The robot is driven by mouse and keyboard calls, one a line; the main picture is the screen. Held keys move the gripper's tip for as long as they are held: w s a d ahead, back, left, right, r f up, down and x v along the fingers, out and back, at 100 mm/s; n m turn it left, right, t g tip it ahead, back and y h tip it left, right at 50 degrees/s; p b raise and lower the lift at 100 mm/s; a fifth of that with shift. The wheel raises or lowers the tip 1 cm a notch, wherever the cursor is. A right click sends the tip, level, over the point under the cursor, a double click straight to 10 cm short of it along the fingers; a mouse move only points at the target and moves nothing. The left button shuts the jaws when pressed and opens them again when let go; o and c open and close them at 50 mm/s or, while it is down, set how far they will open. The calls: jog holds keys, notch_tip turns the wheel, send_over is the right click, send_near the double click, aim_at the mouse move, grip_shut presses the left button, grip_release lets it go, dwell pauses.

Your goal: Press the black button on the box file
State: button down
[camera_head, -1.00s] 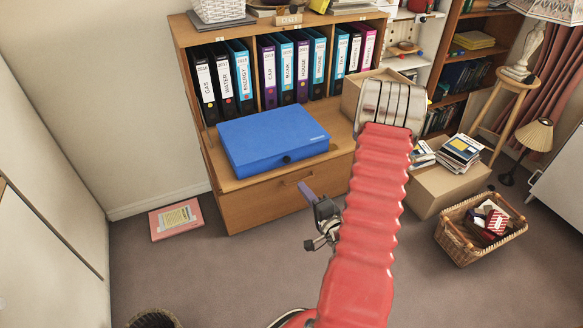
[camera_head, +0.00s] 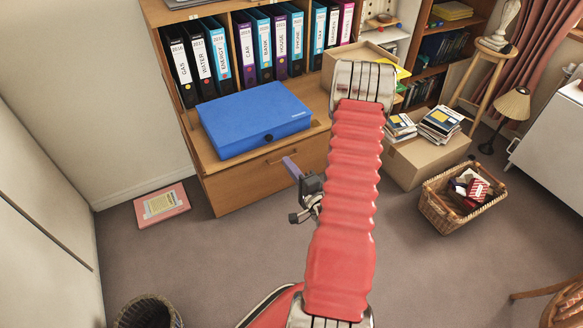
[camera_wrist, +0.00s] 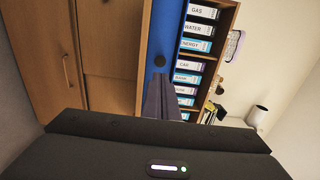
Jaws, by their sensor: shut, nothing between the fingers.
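The blue box file (camera_head: 245,112) lies flat on top of the wooden cabinet (camera_head: 255,182). Its black button (camera_head: 268,138) is on the front face, right of the middle. In the wrist view, which is turned sideways, the box file (camera_wrist: 163,28) shows as a blue strip with the round black button (camera_wrist: 159,60) on it. My gripper (camera_head: 291,166) is shut and empty. In the head view it appears below and right of the button. In the wrist view my purple-grey fingers (camera_wrist: 159,80) are close together, pointing toward the button, with their tips just below it in the picture.
Several ring binders (camera_head: 265,45) stand behind the box file. A cardboard box (camera_head: 425,165) with books and a wicker basket (camera_head: 465,200) are on the right. A pink folder (camera_head: 162,205) lies on the floor at left. Carpet in front of the cabinet is clear.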

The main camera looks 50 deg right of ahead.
aim_at(269, 139)
jog(key=x, duration=1)
jog(key=shift+w+d, duration=0.1)
jog(key=shift+w, duration=0.3)
jog(key=shift+x, duration=1.15)
jog(key=shift+f, duration=0.1)
jog(key=shift+s, duration=0.6)
jog(key=v, duration=1.3)
jog(key=shift+a, duration=0.2)
jog(key=shift+w, duration=0.1)
